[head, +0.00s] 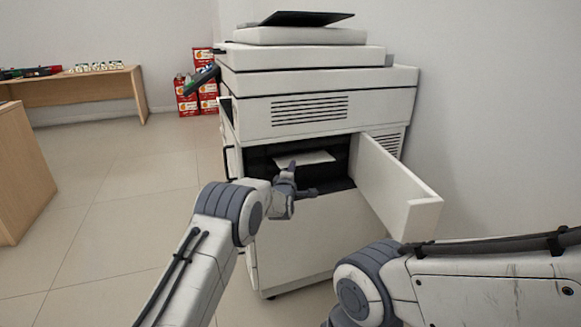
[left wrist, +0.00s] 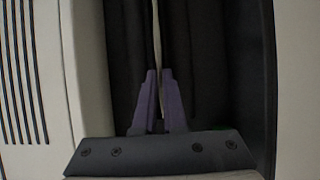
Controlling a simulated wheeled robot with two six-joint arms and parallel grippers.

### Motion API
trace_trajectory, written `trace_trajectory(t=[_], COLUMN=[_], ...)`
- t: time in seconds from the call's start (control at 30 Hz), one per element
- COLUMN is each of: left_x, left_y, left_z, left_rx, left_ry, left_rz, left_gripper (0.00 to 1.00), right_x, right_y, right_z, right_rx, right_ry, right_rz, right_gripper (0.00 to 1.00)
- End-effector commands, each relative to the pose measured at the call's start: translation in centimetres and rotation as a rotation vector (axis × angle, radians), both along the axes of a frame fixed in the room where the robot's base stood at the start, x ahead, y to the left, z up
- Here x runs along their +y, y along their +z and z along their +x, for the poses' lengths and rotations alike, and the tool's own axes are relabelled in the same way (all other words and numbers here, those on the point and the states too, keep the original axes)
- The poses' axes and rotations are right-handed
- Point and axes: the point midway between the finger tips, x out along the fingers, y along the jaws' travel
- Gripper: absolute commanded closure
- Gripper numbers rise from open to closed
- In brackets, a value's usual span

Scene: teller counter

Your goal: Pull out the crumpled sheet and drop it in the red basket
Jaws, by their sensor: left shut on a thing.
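The crumpled sheet (head: 305,158) is a pale, flat-looking piece inside the dark opening in the front of the copier (head: 315,105). In the left wrist view the sheet (left wrist: 156,32) shows edge-on as a thin pale strip between dark walls. My left gripper (head: 300,180) is at the opening, just in front of the sheet. In the left wrist view its two fingers (left wrist: 159,76) are close together, shut on the sheet's near edge. My right gripper is out of view; only its arm shows at lower right. I see no red basket.
The copier's white door (head: 395,185) stands open to the right of the opening, near my right arm. Red boxes (head: 187,97) are stacked by the back wall. A wooden table (head: 95,85) and counter (head: 22,170) stand left. The tiled floor between is clear.

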Motion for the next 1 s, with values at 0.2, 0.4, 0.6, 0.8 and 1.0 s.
trace_trajectory(t=[0.2, 0.4, 0.6, 0.8, 1.0], left_x=[-0.6, -1.2, -1.7, -2.3, -2.8], left_y=[0.1, 0.1, 0.0, 0.1, 0.1], left_z=[-1.5, -2.8, -4.1, -5.4, -6.7], left_rx=[0.0, 0.0, 0.001, 0.0, -0.001], left_ry=[0.0, -0.001, 0.0, -0.001, 0.0], left_rz=[0.0, 0.0, 0.0, 0.0, 0.0], left_gripper=[1.0, 1.0, 1.0, 1.0, 1.0], right_x=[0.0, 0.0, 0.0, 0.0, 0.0], right_y=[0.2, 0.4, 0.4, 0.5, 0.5], right_z=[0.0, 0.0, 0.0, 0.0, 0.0], right_rx=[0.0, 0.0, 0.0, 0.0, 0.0], right_ry=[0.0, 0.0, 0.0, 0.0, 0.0], right_rz=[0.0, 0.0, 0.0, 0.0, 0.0], right_gripper=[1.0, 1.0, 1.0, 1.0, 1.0])
